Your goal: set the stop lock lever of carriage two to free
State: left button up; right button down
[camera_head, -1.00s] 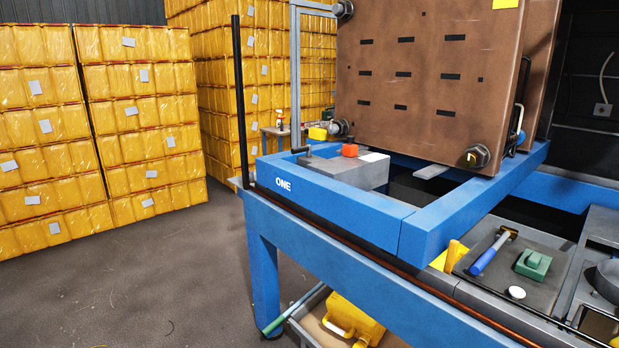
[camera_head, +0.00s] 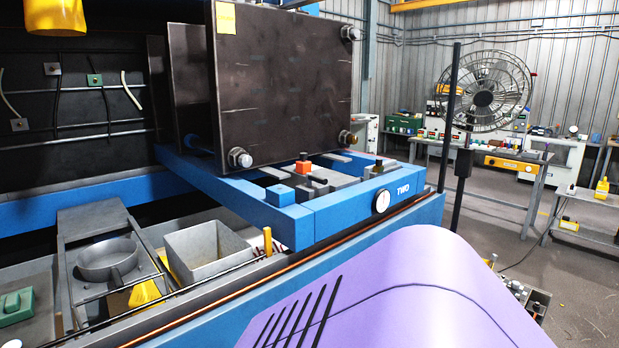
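Carriage two is the blue frame marked TWO (camera_head: 340,215), carrying a large dark upright plate (camera_head: 285,85) with big bolts at its corners. A small orange block with a dark top (camera_head: 303,166) sits on grey parts inside the frame. A dark knob (camera_head: 378,165) stands on a grey block farther right, near the frame's front corner. I cannot tell which of these is the stop lock lever, or its setting. A round white dial (camera_head: 381,201) is on the frame's front face.
A grey open bin (camera_head: 205,250), a round grey pan (camera_head: 105,260) and a green block (camera_head: 16,306) lie in the bench at left. A dark vertical post (camera_head: 448,120) stands right of the carriage. A large fan (camera_head: 484,98) and worktables are behind, with open floor at right.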

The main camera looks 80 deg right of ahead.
aim_at(311, 177)
jog(key=z, duration=2.65)
jog(key=i+l+u, duration=0.1)
jog(key=u, duration=0.35)
jog(key=l+u, duration=0.3)
jog(key=u, duration=0.15)
jog(key=i+l+u, duration=0.1)
jog(key=l+u, duration=0.15)
jog(key=u, duration=0.2)
jog(key=k+l+u, duration=0.1)
jog(key=l+u, duration=0.35)
jog(key=l, duration=0.55)
